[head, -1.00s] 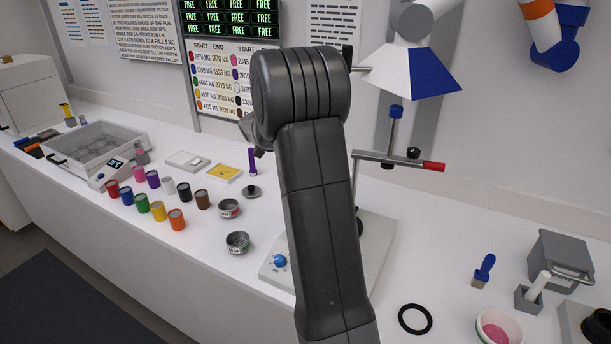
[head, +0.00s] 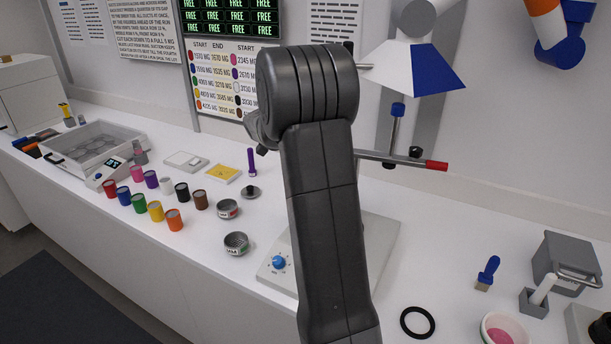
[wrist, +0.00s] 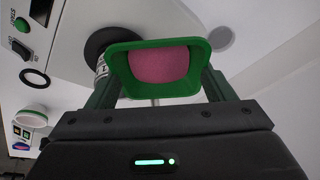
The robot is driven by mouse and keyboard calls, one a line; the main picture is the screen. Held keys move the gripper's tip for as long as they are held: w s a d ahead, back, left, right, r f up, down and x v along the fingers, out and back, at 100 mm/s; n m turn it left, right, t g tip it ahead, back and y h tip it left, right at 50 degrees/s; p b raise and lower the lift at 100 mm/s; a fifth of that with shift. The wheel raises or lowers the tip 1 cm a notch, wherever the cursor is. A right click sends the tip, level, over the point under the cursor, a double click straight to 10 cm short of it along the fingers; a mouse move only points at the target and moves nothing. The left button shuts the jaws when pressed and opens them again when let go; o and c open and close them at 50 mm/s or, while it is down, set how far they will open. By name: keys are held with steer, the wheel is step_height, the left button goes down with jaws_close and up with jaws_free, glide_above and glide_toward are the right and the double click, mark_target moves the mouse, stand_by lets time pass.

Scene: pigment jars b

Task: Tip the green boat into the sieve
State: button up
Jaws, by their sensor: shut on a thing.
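My gripper (wrist: 158,88) is shut on the green boat (wrist: 126,88), which sits between the two fingers in the wrist view. Pink powder (wrist: 160,64) lies inside the boat. In the head view my arm hides the gripper and boat.
Several coloured jars (head: 156,211) stand left of the tins. A stand with a blue-knobbed base (head: 278,263) is partly behind my arm. A black ring (head: 417,322), a bowl with pink content (head: 500,330) and a blue brush (head: 487,272) lie to the right.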

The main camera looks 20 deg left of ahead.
steer(key=shift+s+d+f+y+b, duration=0.1)
steer(key=shift+d+f+y+b, duration=0.2)
steer(key=shift+f+b, duration=0.4)
steer(key=shift+s+d+f+y+b, duration=0.1)
steer(key=shift+d+f+y+b, duration=0.3)
steer(key=shift+b, duration=0.5)
steer(key=shift+s+d+r+m+t+y+b, duration=0.1)
steer(key=shift+d+r+m+t+y+b, duration=0.2)
steer(key=shift+d+y+b, duration=0.35)
steer(key=shift+s+d+r+n+t+y+b, duration=0.15)
steer(key=shift+d+r+y+b, duration=0.3)
steer(key=shift+d+y, duration=0.3)
steer(key=shift+s+d+r+m+t+y+b, duration=0.15)
steer(key=shift+d+r+m+y+b, duration=0.1)
steer(key=shift+d+y+b, duration=0.4)
steer(key=shift+s+d+r+m+t+y+b, duration=0.1)
steer(key=shift+d+r+m+t+y+b, duration=0.15)
steer(key=shift+d+y+b, duration=0.75)
steer(key=shift+s+d+r+m+t+y+b, duration=0.15)
steer(key=shift+d+r+t+y+b, duration=0.2)
steer(key=shift+y+b, duration=1.3)
steer(key=shift+s+d+r+m+t+y+b, duration=0.1)
steer(key=shift+d+r+m+t+y+b, duration=0.15)
steer(key=shift+d+y+b, duration=1)
steer(key=shift+s+f+t+y+b, duration=0.1)
steer(key=shift+t+y+b, duration=0.45)
steer(key=shift+b, duration=1.55)
steer(key=shift+m+y, duration=0.25)
steer(key=shift+y, duration=0.05)
